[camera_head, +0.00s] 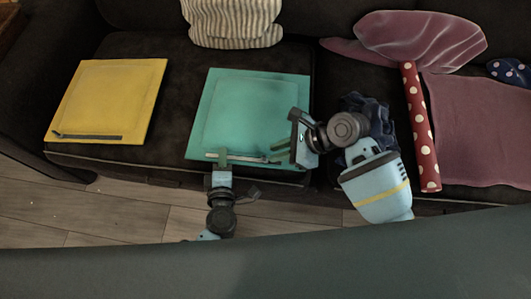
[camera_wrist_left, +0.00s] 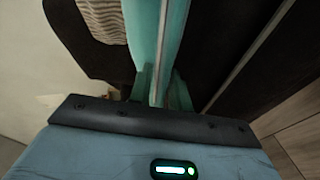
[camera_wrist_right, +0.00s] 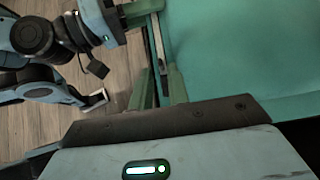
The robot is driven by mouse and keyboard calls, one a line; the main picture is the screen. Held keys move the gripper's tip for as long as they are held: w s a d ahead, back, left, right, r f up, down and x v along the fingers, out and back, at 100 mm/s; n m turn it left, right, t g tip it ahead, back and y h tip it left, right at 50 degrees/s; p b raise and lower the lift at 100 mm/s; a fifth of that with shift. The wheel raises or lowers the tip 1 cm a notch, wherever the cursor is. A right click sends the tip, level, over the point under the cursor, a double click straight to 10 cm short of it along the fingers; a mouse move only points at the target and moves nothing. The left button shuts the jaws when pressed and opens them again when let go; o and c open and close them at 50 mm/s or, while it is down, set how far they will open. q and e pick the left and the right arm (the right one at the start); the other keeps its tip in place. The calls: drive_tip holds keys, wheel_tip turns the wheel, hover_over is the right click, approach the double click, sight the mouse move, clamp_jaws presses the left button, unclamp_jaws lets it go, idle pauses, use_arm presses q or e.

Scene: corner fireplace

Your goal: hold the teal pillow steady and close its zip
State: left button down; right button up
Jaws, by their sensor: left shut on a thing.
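The teal pillow (camera_head: 250,105) lies flat on the dark sofa seat. Its zip is a pale grey strip (camera_head: 250,159) along the front edge. My left gripper (camera_head: 222,158) is shut on the pillow's front edge, left of centre; its fingers pinch the edge in the left wrist view (camera_wrist_left: 160,88). My right gripper (camera_head: 279,151) is at the right part of the same edge. In the right wrist view its green fingers (camera_wrist_right: 159,92) stand apart, on either side of the zip strip, with no clear grip.
A yellow pillow (camera_head: 110,97) with a dark zip strip lies to the left. A striped cushion (camera_head: 232,22) leans behind. Right are dark blue cloth (camera_head: 378,112), a red dotted roll (camera_head: 420,130) and purple fabric (camera_head: 480,125). Wooden floor (camera_head: 120,210) is clear in front.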

sight(265, 156)
drive_tip(key=shift+x, duration=2.45)
drive_tip(key=shift+c, duration=0.5)
clamp_jaws()
